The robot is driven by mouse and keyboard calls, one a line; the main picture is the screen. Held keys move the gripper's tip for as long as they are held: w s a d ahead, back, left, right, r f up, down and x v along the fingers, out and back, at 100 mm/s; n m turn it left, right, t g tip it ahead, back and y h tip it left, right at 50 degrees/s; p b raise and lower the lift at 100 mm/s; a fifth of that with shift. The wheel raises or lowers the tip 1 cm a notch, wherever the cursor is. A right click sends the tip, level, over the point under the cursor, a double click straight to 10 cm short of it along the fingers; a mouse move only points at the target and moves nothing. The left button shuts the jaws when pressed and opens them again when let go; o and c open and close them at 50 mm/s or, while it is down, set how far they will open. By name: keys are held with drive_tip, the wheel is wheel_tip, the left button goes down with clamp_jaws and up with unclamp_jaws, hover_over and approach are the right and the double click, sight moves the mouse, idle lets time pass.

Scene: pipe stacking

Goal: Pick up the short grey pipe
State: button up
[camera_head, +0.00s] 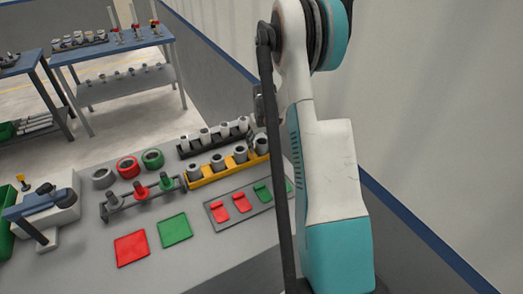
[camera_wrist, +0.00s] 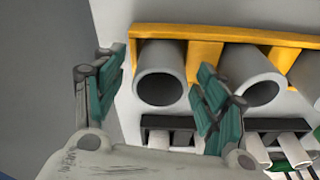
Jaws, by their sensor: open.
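Several short, wide grey pipes stand in a yellow rack (camera_head: 222,174) on the table. In the wrist view, one grey pipe (camera_wrist: 160,86) with an open dark bore is near the end of the yellow rack (camera_wrist: 205,38). A second grey pipe (camera_wrist: 252,84) is to its right. My gripper (camera_wrist: 163,68) is open, with one green-padded finger to each side of the first pipe in the picture. Nothing is held. I cannot tell whether the fingers touch the pipe or how far above it they are. The gripper is mostly hidden behind my arm in the head view.
A black rack (camera_head: 217,142) with thinner grey pipes stands close beside the yellow rack. A tray of red and green pieces (camera_head: 233,208), red and green mats, coloured rings and a clamp device (camera_head: 45,208) share the table. A wall is at right.

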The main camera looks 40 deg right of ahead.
drive_tip(key=c, duration=1.2)
drive_tip(key=shift+r, duration=0.1)
wheel_tip(320, 180, up, 20)
drive_tip(key=p, duration=0.5)
